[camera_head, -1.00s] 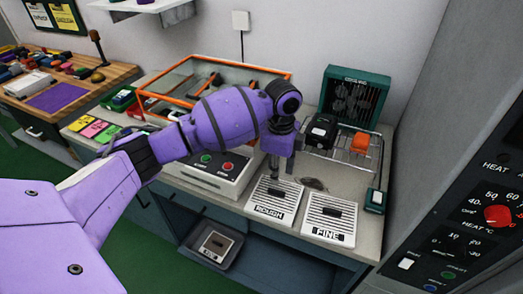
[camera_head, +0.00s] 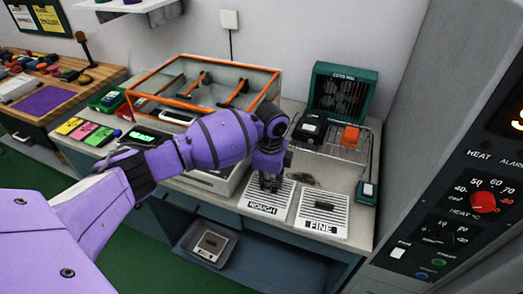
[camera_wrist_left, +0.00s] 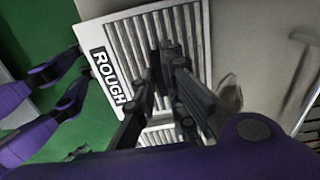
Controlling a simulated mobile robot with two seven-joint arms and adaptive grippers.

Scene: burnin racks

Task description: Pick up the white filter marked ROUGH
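The white slatted filter marked ROUGH (camera_head: 282,205) lies flat on the counter. In the left wrist view the ROUGH filter (camera_wrist_left: 98,18) fills the upper middle, its label at the left. My left gripper (camera_head: 269,186) points down over its middle, with the fingertips at the filter's dark handle. In the left wrist view the left gripper (camera_wrist_left: 165,60) has two dark fingers close together there; they hide most of the handle. Whether they are closed on it cannot be told. A similar white filter marked FINE (camera_head: 338,217) lies just to the right. My right gripper is not clearly shown.
A wire rack (camera_head: 338,153) with a black and an orange block stands behind the filters, before a green fan unit (camera_head: 341,90). An orange-framed glass case (camera_head: 205,66) stands at the back left. A grey tray (camera_head: 190,232) sits below the counter. A control panel is at right.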

